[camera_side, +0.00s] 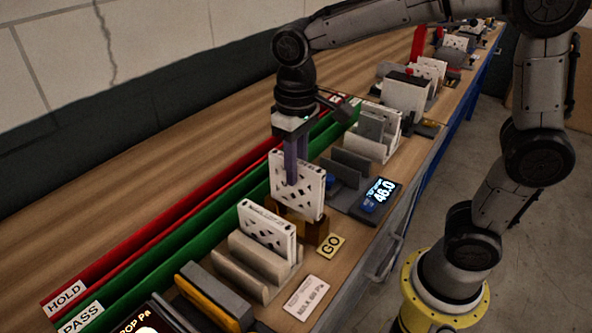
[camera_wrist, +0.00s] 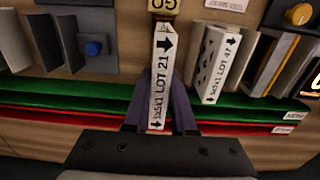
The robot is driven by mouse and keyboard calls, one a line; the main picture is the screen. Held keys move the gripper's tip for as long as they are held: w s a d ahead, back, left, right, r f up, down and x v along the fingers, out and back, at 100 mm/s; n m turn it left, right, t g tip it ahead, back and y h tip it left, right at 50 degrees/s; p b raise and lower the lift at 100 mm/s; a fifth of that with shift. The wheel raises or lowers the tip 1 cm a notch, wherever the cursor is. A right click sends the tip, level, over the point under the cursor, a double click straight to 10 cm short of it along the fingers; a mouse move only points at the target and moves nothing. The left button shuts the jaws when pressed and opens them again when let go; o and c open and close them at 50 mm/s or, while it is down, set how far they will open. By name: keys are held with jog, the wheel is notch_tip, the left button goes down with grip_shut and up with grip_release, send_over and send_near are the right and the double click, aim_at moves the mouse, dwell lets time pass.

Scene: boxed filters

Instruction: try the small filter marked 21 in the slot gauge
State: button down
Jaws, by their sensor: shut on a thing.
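My gripper (camera_side: 291,180) is shut on a white filter with diamond-shaped holes (camera_side: 312,192) and holds it upright. In the wrist view the filter's edge (camera_wrist: 161,75) reads "LOT 21", and the fingers (camera_wrist: 158,112) lie on either side of it. The brass slot gauge (camera_side: 315,233) is directly under the filter, with a GO plate (camera_side: 330,246) in front; that plate also shows in the wrist view (camera_wrist: 163,6). The filter's lower edge meets or overlaps the gauge in the side view. I cannot tell whether it is inside the slot or just above it.
Another white filter (camera_side: 267,232), marked LOT 47 in the wrist view (camera_wrist: 217,65), stands in a grey holder in front. A grey unit with a display reading 46.0 (camera_side: 378,193) is behind the gauge. Green (camera_side: 150,258) and red (camera_side: 120,247) rails labelled PASS and HOLD run alongside.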

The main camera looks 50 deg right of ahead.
jog(key=shift+r, duration=1.35)
jog(key=shift+r, duration=0.1)
jog(key=shift+r, duration=1.95)
